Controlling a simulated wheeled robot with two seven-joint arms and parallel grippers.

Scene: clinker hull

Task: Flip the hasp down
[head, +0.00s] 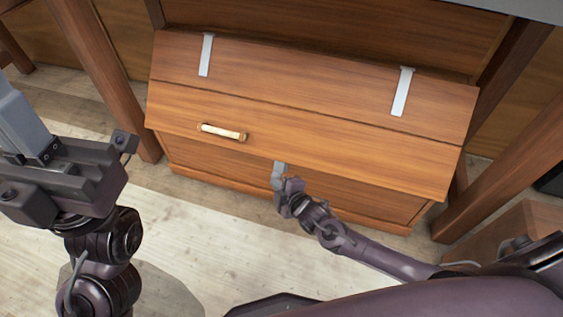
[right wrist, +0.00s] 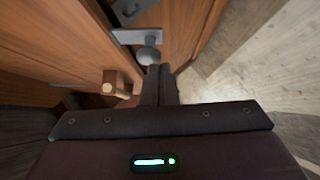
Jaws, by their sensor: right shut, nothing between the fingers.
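The wooden chest (head: 300,120) has a closed, sloping lid. The grey metal hasp (head: 279,167) is at the lid's front edge, near the middle. In the right wrist view the hasp (right wrist: 135,36) is a flat plate with a rounded knob (right wrist: 149,56) beside the fingertips. My right gripper (head: 281,189) is shut and empty, its tips close by the hasp; whether they touch it I cannot tell. In the right wrist view the gripper (right wrist: 161,70) points at the knob. A second grey metal fitting (right wrist: 130,10) shows beyond the hasp. My left gripper (head: 18,125) is at the left, away from the chest, its fingers partly cut off.
A pale handle with brass ends (head: 222,132) is on the lid, left of the hasp, and near the gripper in the right wrist view (right wrist: 115,84). Two metal strap hinges (head: 206,55) (head: 402,92) are on the lid. Wooden posts (head: 105,75) flank the chest. Pale floor (head: 200,235) lies clear in front.

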